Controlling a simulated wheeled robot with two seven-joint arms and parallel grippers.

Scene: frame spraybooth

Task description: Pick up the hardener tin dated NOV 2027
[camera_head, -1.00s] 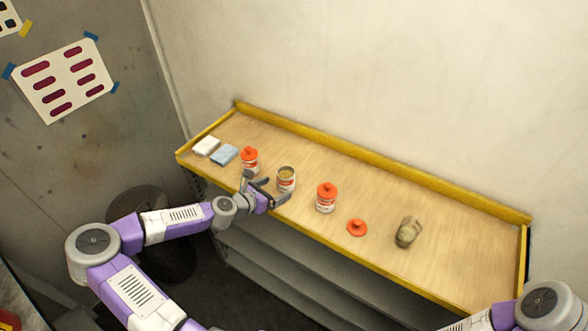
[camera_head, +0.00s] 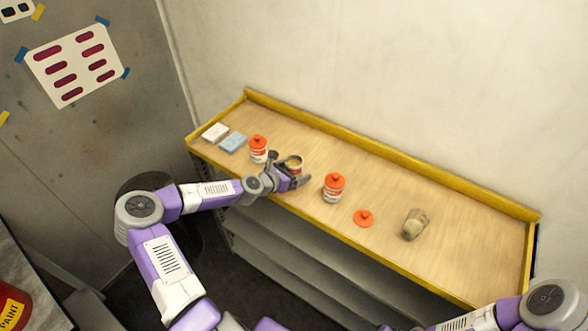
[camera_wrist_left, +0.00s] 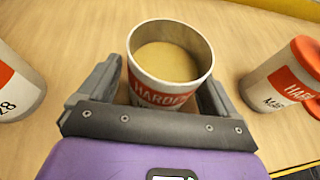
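An open hardener tin (camera_head: 294,161) with tan contents and no lid stands on the bench; it also shows in the left wrist view (camera_wrist_left: 160,92). Its date line is mostly hidden by my gripper. My left gripper (camera_head: 288,170) is open, a finger on each side of this tin. A red-lidded tin (camera_head: 258,149) stands to its left; in the left wrist view its visible date ends in "28" (camera_wrist_left: 14,90). Another red-lidded tin (camera_head: 333,188) stands to the right; its date starts with "M" in the left wrist view (camera_wrist_left: 278,82). My right gripper is out of view.
The wooden bench (camera_head: 470,235) has a raised yellow edge. A loose red lid (camera_head: 363,218) and a greenish-grey cup-like object (camera_head: 414,224) lie on the right. A white pad (camera_head: 215,132) and a blue pad (camera_head: 233,142) lie at the left end. Shelves are below.

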